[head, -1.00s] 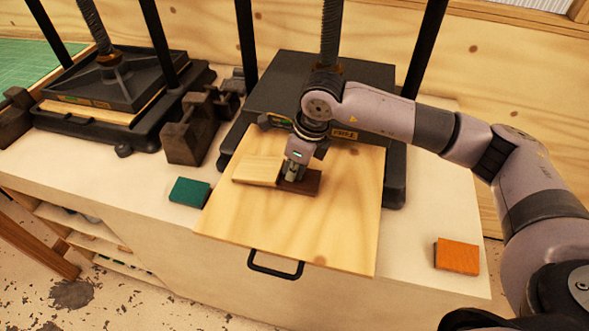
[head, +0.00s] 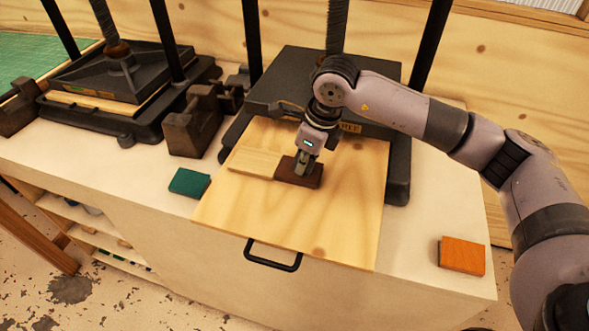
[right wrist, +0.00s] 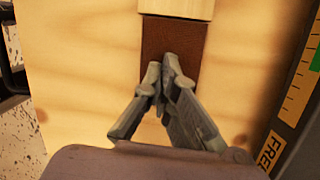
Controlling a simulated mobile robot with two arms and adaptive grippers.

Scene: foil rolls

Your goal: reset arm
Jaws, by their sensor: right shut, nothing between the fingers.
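My right gripper (head: 301,170) is shut and empty, just over a dark brown block (head: 309,179) on a light wooden board (head: 345,215). In the right wrist view, the closed fingertips (right wrist: 168,62) lie over the brown block (right wrist: 182,38); whether they touch it I cannot tell. A pale wooden block (head: 254,161) lies beside the brown one, end to end with it, and its edge shows in the right wrist view (right wrist: 178,8). My left gripper is not in view.
The board has a black handle (head: 273,255) at the front and sits in a black press. A green block (head: 189,182) lies left of the board, an orange block (head: 462,256) to the right. A second press (head: 120,90) and dark metal weights (head: 193,125) stand at left.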

